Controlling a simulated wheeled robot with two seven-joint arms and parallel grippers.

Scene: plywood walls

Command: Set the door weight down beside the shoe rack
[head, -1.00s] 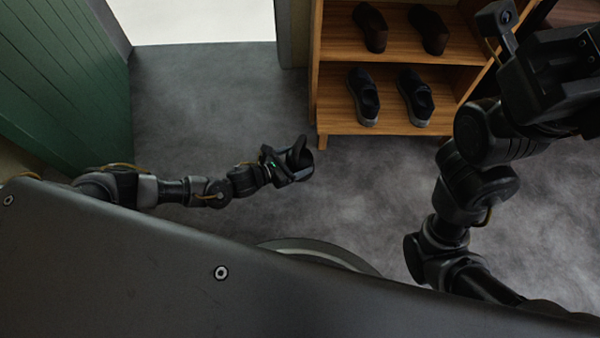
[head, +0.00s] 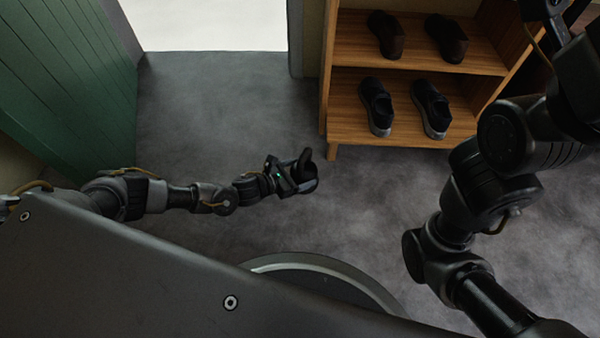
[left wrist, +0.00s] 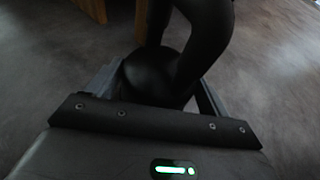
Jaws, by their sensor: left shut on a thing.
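The door weight (head: 307,169) is a dark, rounded thing with an upright handle-like part. My left gripper (head: 296,178) is shut on it, low over the grey floor in front of the shoe rack. In the left wrist view the black door weight (left wrist: 150,75) sits between the fingers and hides much of what lies beyond. The wooden shoe rack (head: 420,134) stands beyond and to the right of the gripper. Whether the weight touches the floor I cannot tell. My right arm shows at the right, but its fingertips are not visible.
Two brown shoes (head: 446,38) are on the upper shelf and two black shoes (head: 430,107) on the lower one. A green door (head: 62,85) stands open at the left. A bright doorway (head: 210,25) is at the back. The grey floor (head: 225,110) left of the rack is clear.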

